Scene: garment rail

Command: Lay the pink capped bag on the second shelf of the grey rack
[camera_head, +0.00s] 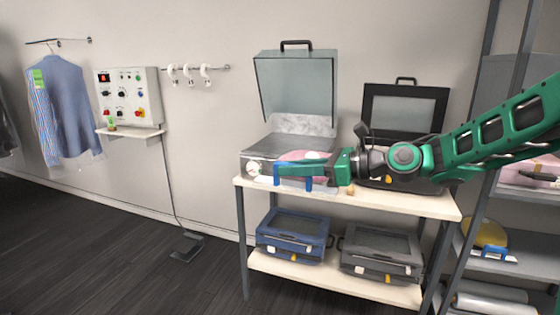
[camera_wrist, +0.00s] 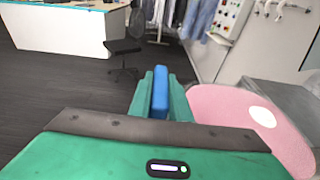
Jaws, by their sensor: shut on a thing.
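The pink capped bag (camera_head: 300,156) lies at the open case-like machine (camera_head: 262,153) on the white bench. In the wrist view its pink face (camera_wrist: 222,99) with a round white cap (camera_wrist: 262,116) shows to the right of my gripper. My green gripper (camera_head: 318,168) reaches in from the right and partly covers the bag. A blue bar (camera_wrist: 160,92) sits between its jaws; it seems to belong to the bag, but the join is hidden. The grey rack (camera_head: 478,195) stands at the far right, partly behind my arm. A pink item (camera_head: 535,172) lies on one shelf.
The machine's glass lid (camera_head: 297,85) stands raised behind the bag. A dark open case (camera_head: 403,106) stands on the bench to the right, behind my arm. Blue (camera_head: 293,233) and grey (camera_head: 381,250) cases fill the lower shelf. A yellow item (camera_head: 490,233) lies lower on the rack.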

